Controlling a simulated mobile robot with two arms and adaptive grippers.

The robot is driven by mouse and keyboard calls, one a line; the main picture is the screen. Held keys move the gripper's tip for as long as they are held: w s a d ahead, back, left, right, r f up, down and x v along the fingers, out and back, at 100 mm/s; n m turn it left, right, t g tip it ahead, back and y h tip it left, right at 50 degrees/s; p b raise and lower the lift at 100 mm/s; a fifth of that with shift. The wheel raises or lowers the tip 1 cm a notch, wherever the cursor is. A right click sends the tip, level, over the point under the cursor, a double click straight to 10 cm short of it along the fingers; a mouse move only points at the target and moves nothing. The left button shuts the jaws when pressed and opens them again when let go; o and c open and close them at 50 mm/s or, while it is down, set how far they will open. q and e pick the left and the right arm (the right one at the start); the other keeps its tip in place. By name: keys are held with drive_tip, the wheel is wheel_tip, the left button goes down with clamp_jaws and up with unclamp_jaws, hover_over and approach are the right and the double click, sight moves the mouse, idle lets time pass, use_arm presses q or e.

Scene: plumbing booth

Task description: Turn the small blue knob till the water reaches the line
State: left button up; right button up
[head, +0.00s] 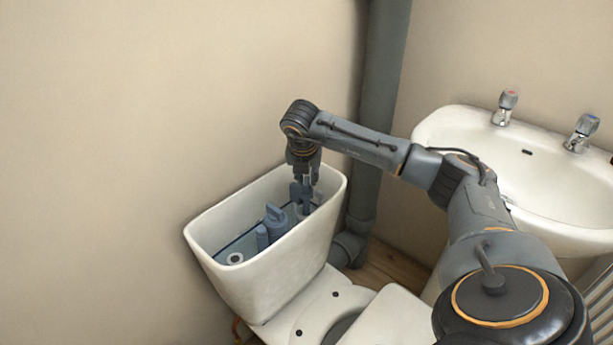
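The open white cistern (262,270) stands against the wall with its lid off. My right gripper (304,205) points down into the cistern's right end, among the fittings there. The small blue knob cannot be made out; the gripper may hide it. Whether the fingers are shut on anything is too small to tell. My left gripper is out of view.
A white basin (440,125) with two taps (505,107) is at the right, behind my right arm. A grey pipe (384,80) runs down the corner beside the cistern. The toilet bowl and seat (318,312) are in front. The wall at left is bare.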

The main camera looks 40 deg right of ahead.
idle(0.3)
drive_tip(key=v, duration=1.1)
drive_tip(key=shift+s+a+r, duration=0.1)
drive_tip(key=shift+s+r, duration=0.05)
drive_tip(key=shift+r, duration=0.25)
